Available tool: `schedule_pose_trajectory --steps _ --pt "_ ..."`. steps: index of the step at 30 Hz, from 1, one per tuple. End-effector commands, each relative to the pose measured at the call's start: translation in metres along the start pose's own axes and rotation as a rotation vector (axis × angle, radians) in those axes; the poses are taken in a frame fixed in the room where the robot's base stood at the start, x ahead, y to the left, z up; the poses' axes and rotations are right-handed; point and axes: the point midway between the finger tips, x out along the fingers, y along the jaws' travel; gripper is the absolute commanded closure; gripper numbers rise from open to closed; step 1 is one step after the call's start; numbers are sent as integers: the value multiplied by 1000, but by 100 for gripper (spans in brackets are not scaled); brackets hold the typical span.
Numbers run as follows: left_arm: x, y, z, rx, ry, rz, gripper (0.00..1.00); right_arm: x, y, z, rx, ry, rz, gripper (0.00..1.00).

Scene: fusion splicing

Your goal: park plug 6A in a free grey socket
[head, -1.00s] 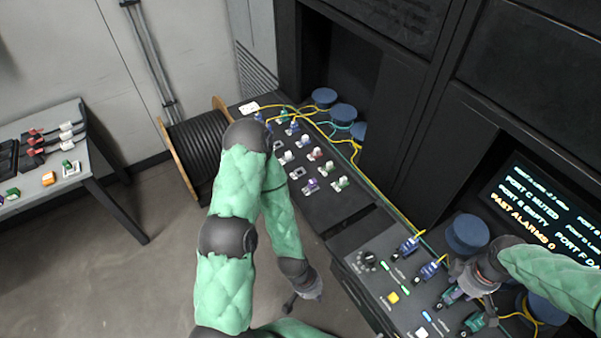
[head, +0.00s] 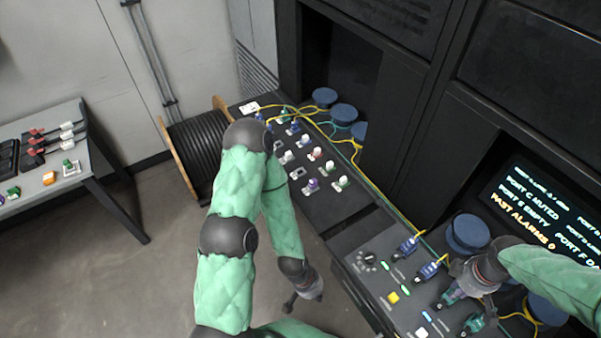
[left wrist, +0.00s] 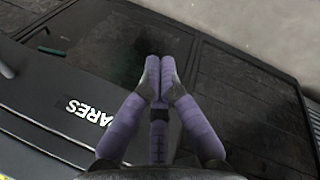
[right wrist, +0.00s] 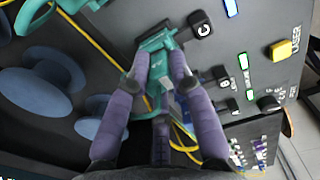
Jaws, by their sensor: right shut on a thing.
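My right gripper (right wrist: 163,75) is shut on a teal plug (right wrist: 150,50) beside the label C on the console. The same plug shows in the head view (head: 451,296). No 6A marking is readable, and I cannot tell whether the plug is fully seated. The dark sloped panel (head: 325,212) holds rows of sockets with green, white, blue, red and purple plugs. A grey socket that looks empty (head: 297,173) is on its left side. My left gripper (head: 290,304) is low beside the panel's front edge; in the left wrist view its fingers (left wrist: 159,65) are together with nothing visible between them.
Two blue plugs (head: 408,246) (head: 430,270) and another teal plug (head: 473,323) stand on the console. Yellow cables (head: 365,180) run along the back. Blue spools (head: 467,234) stand behind. A cable drum (head: 197,150) and side table (head: 95,160) are left.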

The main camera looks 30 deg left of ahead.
Motion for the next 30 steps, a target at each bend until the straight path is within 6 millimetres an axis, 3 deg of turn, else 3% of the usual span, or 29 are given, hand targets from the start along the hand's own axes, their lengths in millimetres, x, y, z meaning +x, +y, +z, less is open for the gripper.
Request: schedule_pose_trajectory --steps 30 --pt "-26 9 1 0 0 0 100 -34 0 0 0 0 0 100"
